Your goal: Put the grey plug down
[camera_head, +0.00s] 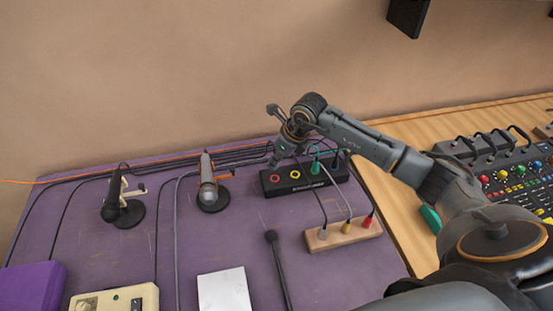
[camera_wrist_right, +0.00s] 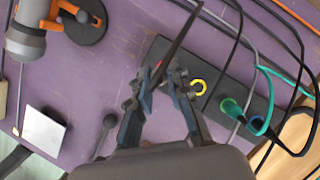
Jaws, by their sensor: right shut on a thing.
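My right gripper (camera_head: 273,161) is above the left end of a black socket box (camera_head: 298,185). In the right wrist view the right gripper (camera_wrist_right: 158,80) is closed around a slim dark piece, which I take to be the grey plug with its cable (camera_wrist_right: 184,34) running up and away. The plug's body is mostly hidden between the fingers. The box has a red ring socket, a yellow ring socket (camera_wrist_right: 198,87) and a green plug (camera_head: 315,167) in it. My left gripper is out of view.
Two microphones on round bases (camera_head: 213,196) stand left of the box. Cables cross the purple table. A mixer (camera_head: 500,170) stands at the right.

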